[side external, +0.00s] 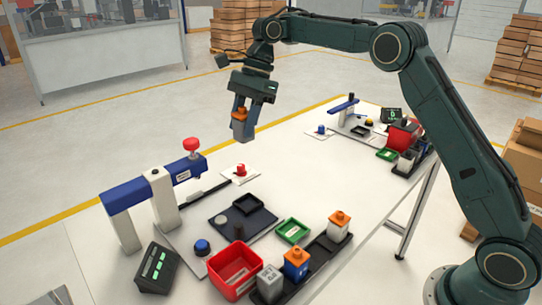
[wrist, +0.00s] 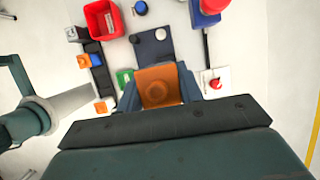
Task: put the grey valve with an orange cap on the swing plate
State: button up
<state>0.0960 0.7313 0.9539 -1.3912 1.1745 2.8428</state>
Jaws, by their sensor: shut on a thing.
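My gripper (side external: 242,118) is shut on the grey valve with an orange cap (side external: 239,133) and holds it upright, high above the far edge of the table. In the wrist view the orange cap (wrist: 157,87) sits between the two fingers, and the grey body is mostly hidden. A dark plate (side external: 262,220), which looks like the swing plate, lies in front of the blue press, well below and apart from the valve. It has a square recess and a round grey spot. It also shows in the wrist view (wrist: 152,52).
A blue press with a red knob (side external: 192,146) stands at the left. A red bin (side external: 232,268), a green tray (side external: 292,231) and a black rack (side external: 318,249) with several parts line the near side. A white pad (side external: 248,179) holds a red part. The table's middle is clear.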

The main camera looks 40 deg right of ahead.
jog(key=shift+f, duration=0.15)
jog(key=shift+a+f, duration=0.1)
jog(key=shift+f, duration=0.3)
notch_tip(320, 180, down, 15)
jog(key=shift+r, duration=0.15)
dwell(0.5)
jog(key=shift+f, duration=2.1)
jog(key=shift+f, duration=0.2)
jog(key=o, duration=1)
jog(key=shift+r, duration=0.15)
